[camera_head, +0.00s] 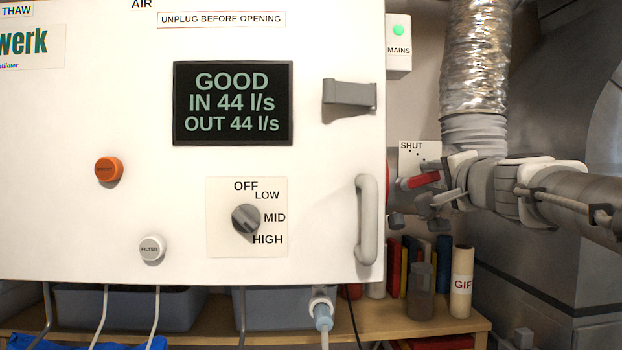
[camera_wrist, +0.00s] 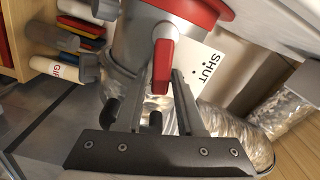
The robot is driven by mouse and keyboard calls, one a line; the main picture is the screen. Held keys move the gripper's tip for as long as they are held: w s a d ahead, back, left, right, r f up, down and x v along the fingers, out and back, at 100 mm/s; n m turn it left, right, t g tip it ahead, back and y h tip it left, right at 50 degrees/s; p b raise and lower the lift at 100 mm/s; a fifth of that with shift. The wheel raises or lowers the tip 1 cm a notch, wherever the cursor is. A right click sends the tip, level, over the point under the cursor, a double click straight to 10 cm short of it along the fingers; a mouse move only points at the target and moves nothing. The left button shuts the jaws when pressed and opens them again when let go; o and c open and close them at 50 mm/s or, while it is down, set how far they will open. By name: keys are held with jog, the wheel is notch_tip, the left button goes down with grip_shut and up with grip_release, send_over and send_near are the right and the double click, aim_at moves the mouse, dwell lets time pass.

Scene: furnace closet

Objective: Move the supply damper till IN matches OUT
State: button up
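The panel display (camera_head: 233,103) reads GOOD, IN 44 l/s and OUT 44 l/s, so the two numbers are equal. The supply damper's red lever (camera_head: 420,181) sticks out beside a white plate marked SHUT (camera_head: 412,152), right of the white cabinet.
The white cabinet (camera_head: 90,240) has a grey handle (camera_head: 367,220) just left of my gripper. A foil duct (camera_head: 475,60) rises above my wrist. Below is a shelf (camera_head: 455,325) with books, a jar and a cylinder marked GIF (camera_head: 462,283).

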jog(key=s+b, duration=0.1)
jog(key=s, duration=1.6)
jog(key=s+a+f+n+g+y, duration=0.1)
jog(key=a+f+n+g, duration=0.4)
jog(key=f, duration=0.5)
jog(key=s+a+f+n+g+y, duration=0.15)
jog(key=a+f+n, duration=0.35)
jog(key=f, duration=0.6)
jog(key=s+a+f+n+g+h, duration=0.1)
jog(key=s+f+n+g, duration=0.1)
jog(key=f, duration=0.5)
jog(key=s+f+n+g+h, duration=0.1)
jog(key=s+f+n+g, duration=0.1)
jog(key=s+f+g, duration=0.2)
notch_tip(320, 180, down, 4)
jog(key=s, duration=0.2)
jog(key=shift+s+a+r+n, duration=0.25)
jog(key=shift+s+a+n, duration=0.1)
jog(key=shift+a+n, duration=0.05)
jog(key=shift+h, duration=0.25)
dwell(2.0)
